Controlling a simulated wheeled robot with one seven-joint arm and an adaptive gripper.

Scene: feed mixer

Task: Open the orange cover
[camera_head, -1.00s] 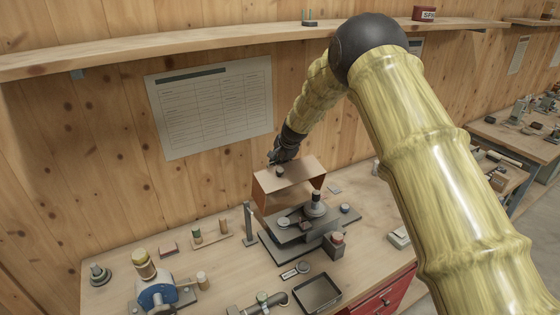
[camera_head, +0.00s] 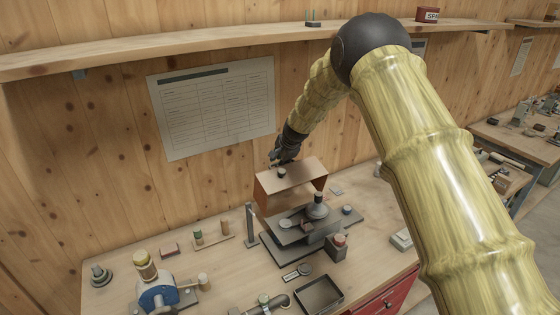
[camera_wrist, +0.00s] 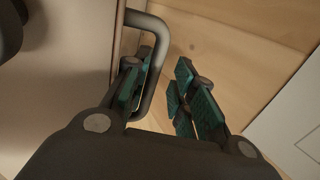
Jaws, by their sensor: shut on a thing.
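The orange-brown cover (camera_head: 296,172) stands raised and tilted at the back of the grey machine (camera_head: 308,226), with the machine exposed in front of and below it. My gripper (camera_head: 275,160) is at the cover's far upper edge, on the wall side. In the wrist view, a dark U-shaped handle (camera_wrist: 155,63) stands out from a flat panel (camera_wrist: 68,85), which looks like the cover. My gripper's green-padded fingers (camera_wrist: 165,88) are shut on the handle, with its bar beside the left finger. The cover's hinge cannot be made out.
The wooden wall with a paper chart (camera_head: 212,107) is close behind my gripper. A shelf (camera_head: 180,45) runs above. On the bench are a thin grey post (camera_head: 251,224) left of the machine, a blue device (camera_head: 157,296) and a dark tray (camera_head: 319,294).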

